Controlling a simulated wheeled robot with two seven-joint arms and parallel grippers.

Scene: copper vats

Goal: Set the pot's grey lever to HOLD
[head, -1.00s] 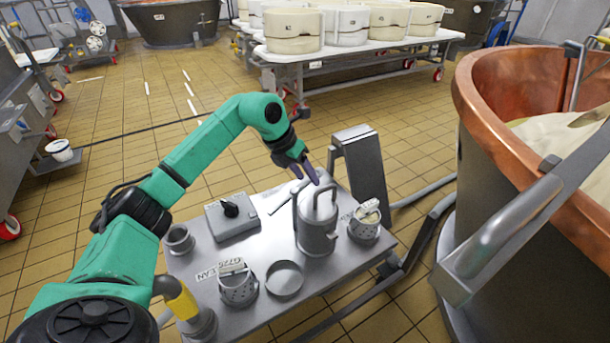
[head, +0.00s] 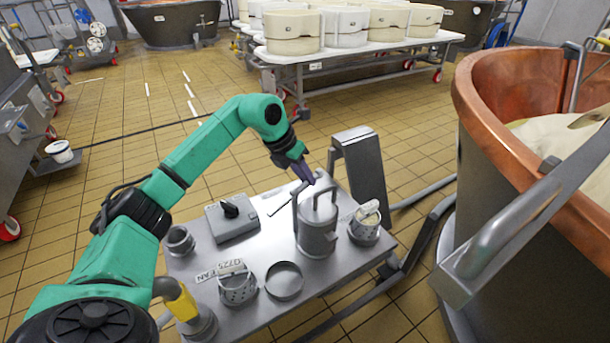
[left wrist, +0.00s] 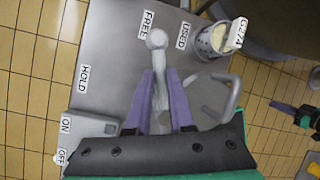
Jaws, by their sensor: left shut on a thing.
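The steel pot (head: 316,238) stands on the small metal table, with looped handles on top. In the left wrist view, the grey lever (left wrist: 157,58) ends in a round knob. The knob lies beside the FREE label (left wrist: 147,24), and the HOLD label (left wrist: 82,79) is well to the left of it. My left gripper (head: 309,178) is behind the pot. In the left wrist view its purple fingers (left wrist: 160,76) are shut on the lever, one on each side. What looks like my right gripper (left wrist: 283,106) shows small at the right edge, its jaws unclear.
A switch box (head: 232,218) and small cups stand on the table (head: 210,262). A large copper vat (head: 500,130) fills the right side. Open tiled floor lies behind.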

